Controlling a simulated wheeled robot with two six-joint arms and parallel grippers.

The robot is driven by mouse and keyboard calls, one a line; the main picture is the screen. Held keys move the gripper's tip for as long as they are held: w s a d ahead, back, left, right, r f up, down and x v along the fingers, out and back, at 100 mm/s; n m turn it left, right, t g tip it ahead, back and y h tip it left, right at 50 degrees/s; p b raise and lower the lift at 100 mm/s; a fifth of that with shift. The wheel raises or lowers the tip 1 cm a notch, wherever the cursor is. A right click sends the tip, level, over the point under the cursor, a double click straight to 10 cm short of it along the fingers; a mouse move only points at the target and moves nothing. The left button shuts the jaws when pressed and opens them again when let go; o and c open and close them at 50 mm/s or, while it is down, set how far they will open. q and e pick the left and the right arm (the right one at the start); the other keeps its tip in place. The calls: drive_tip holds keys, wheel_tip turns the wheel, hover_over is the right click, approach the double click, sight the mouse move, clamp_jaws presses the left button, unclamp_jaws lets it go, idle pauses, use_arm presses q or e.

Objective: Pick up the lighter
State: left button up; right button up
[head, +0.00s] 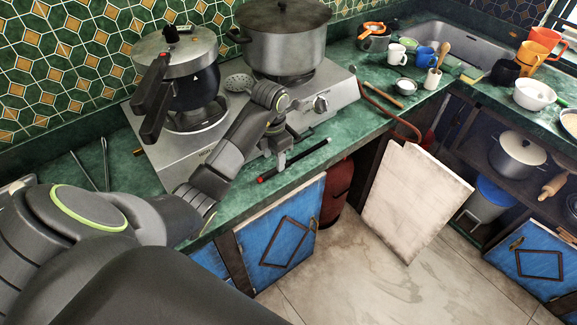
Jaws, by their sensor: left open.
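The lighter (311,151) is a thin black stick with a red end at its left. It lies on the green counter (345,130) along the front edge, before the hotplate (330,84). My left gripper (283,163) points down at the middle of the lighter, very close to it. Its jaws are open. I cannot tell whether the fingers are around the lighter or just behind it. My right gripper is out of view.
A pressure cooker (203,60) and a large pot (285,45) stand on the hotplate. Tongs (105,160) lie at the left. Cups (427,56) and a sink (460,50) are to the right. A white board (412,200) and blue doors (280,235) are below the counter.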

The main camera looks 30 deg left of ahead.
sight(274, 168)
use_arm(q)
wheel_tip(274, 168, down, 4)
drive_tip(key=shift+f, duration=0.1)
clamp_jaws()
idle(0.4)
